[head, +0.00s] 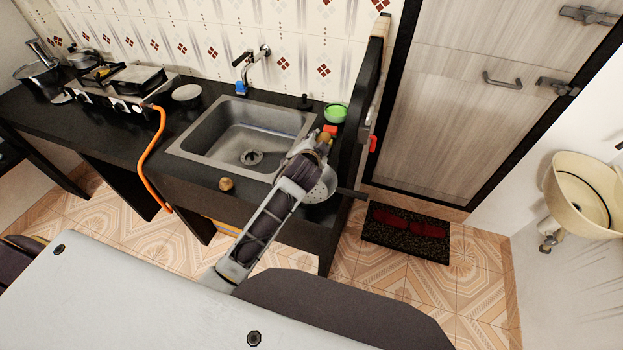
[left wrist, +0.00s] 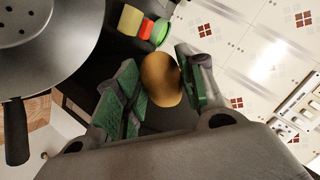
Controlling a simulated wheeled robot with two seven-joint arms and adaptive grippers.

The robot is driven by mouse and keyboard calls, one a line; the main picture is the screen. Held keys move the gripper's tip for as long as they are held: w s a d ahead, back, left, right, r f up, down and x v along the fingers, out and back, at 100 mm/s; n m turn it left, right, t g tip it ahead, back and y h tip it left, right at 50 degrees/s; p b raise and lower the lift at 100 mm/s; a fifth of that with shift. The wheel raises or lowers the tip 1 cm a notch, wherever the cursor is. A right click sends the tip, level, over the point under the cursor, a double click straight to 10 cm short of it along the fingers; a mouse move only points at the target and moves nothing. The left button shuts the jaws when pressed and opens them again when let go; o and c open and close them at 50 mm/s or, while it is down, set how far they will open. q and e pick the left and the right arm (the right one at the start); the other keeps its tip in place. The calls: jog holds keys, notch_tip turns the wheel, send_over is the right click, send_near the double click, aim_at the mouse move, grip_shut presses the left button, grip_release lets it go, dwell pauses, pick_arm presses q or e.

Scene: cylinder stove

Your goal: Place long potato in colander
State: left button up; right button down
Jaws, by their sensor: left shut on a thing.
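My left gripper (head: 322,145) is shut on an oval brown potato (head: 325,137) above the counter, right of the sink. In the left wrist view the potato (left wrist: 160,80) sits between the green finger pads (left wrist: 158,88). The grey metal colander (head: 325,187) is on the counter's right end, partly hidden behind my arm and gripper. In the left wrist view the colander (left wrist: 62,45), with holes and a dark handle, is left of the held potato and apart from it. A second, rounder potato (head: 226,184) lies at the counter's front edge. My right gripper is not in view.
The sink (head: 245,130) lies left of my gripper, with a tap (head: 250,70) behind. A green bowl (head: 336,113) and a small red item (head: 330,130) are behind the gripper. A dark upright panel (head: 358,110) bounds the counter's right side.

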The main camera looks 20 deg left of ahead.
pick_arm(q)
jog(key=shift+s+a+f, duration=0.15)
jog(key=shift+a+f, duration=0.1)
jog(key=shift+f, duration=0.05)
jog(key=shift+d, duration=0.1)
dwell(0.3)
notch_tip(320, 180, down, 6)
dwell(0.4)
jog(key=shift+f, duration=0.15)
jog(key=shift+f, duration=1.85)
jog(key=shift+f, duration=0.6)
